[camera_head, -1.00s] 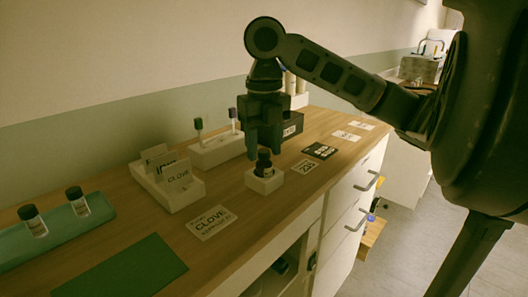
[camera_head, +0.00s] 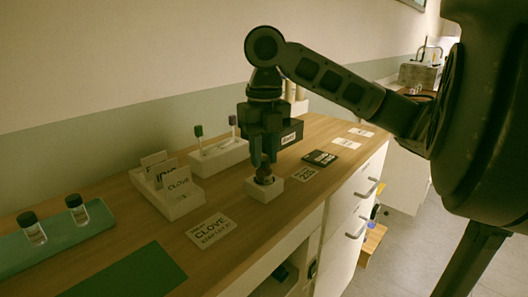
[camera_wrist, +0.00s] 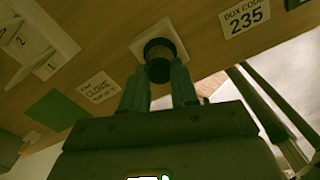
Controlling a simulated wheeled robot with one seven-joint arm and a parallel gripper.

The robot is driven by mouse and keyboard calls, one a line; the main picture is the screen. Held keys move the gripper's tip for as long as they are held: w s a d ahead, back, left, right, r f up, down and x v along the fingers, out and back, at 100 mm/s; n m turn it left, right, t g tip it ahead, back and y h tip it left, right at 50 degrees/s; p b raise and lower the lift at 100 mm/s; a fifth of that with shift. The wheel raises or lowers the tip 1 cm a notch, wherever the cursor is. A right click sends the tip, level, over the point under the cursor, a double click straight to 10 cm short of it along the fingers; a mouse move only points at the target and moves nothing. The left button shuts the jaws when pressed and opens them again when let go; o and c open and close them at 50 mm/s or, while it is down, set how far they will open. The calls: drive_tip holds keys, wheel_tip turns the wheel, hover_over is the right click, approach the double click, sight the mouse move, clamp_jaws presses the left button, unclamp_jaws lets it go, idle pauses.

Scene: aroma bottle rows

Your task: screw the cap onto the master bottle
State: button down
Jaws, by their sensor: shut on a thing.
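The master bottle (camera_head: 265,180), small and dark, stands upright in a white square holder (camera_head: 264,191) near the front of the counter. My gripper (camera_head: 263,165) points straight down over it. In the wrist view, the two fingers of my gripper (camera_wrist: 160,84) are shut on the black round cap (camera_wrist: 158,52), one finger on each side. The cap is directly over the bottle, above the holder (camera_wrist: 178,39). The fingers hide most of the bottle and cap, so I cannot tell how far the cap is seated.
A "CLOVE" card (camera_head: 211,230) and a "235" card (camera_head: 304,173) lie either side of the holder. A white card rack (camera_head: 183,204) stands left. Two capped bottles (camera_head: 77,210) stand on a teal tray (camera_head: 75,238). A green mat (camera_head: 130,272) lies in front.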

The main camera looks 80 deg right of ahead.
drive_tip(key=m+p, duration=0.2)
drive_tip(key=m, duration=0.2)
drive_tip(key=shift+r+m, duration=0.15)
drive_tip(key=shift+m, duration=0.25)
drive_tip(key=m+p, duration=0.2)
drive_tip(key=m, duration=0.2)
drive_tip(key=shift+m+p, duration=0.3)
drive_tip(key=shift+m, duration=0.1)
drive_tip(key=m+p, duration=0.2)
drive_tip(key=m, duration=0.3)
drive_tip(key=shift+p, duration=0.35)
drive_tip(key=shift+f+m+p, duration=0.2)
drive_tip(key=shift+m+p, duration=0.65)
drive_tip(key=shift+m, duration=1.05)
drive_tip(key=c, duration=1)
unclamp_jaws()
